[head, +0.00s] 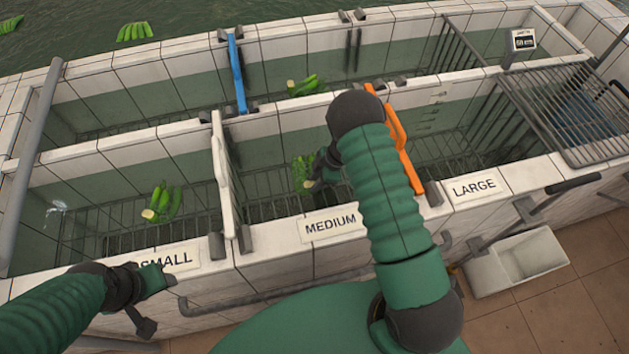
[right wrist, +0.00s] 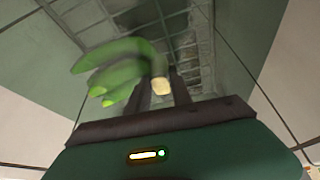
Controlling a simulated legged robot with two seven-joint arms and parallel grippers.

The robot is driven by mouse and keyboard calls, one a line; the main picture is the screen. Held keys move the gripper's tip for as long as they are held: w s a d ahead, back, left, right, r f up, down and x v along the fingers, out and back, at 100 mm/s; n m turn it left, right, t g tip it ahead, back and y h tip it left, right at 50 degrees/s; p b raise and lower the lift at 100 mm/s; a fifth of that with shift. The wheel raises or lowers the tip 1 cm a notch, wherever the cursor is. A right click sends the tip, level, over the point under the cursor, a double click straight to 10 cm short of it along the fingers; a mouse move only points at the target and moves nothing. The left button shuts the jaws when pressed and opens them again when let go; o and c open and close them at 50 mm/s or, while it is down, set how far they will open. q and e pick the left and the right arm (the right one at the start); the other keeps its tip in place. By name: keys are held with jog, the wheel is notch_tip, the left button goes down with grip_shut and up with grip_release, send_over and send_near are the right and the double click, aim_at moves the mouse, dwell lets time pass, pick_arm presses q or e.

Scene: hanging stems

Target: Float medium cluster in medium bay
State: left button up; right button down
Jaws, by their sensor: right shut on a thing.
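A green banana cluster (head: 302,172) with a pale cut stem is in my right gripper (head: 322,178), low inside the front bay behind the MEDIUM label (head: 331,225). In the right wrist view the right gripper (right wrist: 170,92) is shut on the stem of the cluster (right wrist: 112,68), which hangs over the grated floor. My arm hides part of the medium bay (head: 262,208). Whether the cluster touches water or grate cannot be told. My left gripper (head: 152,284) is near the SMALL label, outside the front wall, and its jaw state is unclear.
A white gate (head: 222,175) and an orange gate (head: 398,140) bound the medium bay. Another cluster (head: 163,202) lies in the small bay, one (head: 304,86) in the back row. A blue gate (head: 237,75) stands behind. A grate (head: 570,110) covers the right end.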

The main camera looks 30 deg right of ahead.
jog(key=shift+f, duration=0.2)
jog(key=shift+f+b, duration=0.3)
jog(key=shift+f, duration=0.1)
dwell(0.3)
jog(key=c, duration=1.1)
grip_release()
jog(key=shift+s, duration=0.1)
jog(key=w+a+r+p+v, duration=0.1)
jog(key=p+v, duration=0.6)
jog(key=v, duration=0.4)
jog(key=w+a+p+v, duration=0.1)
jog(key=a+p+v, duration=0.1)
jog(key=p+v, duration=0.5)
jog(key=w+a+r+p+v, duration=0.1)
jog(key=p+v, duration=0.6)
jog(key=v, duration=0.8)
jog(key=shift+w+a+r, duration=0.2)
jog(key=shift+a+r, duration=0.1)
jog(key=shift+a, duration=0.4)
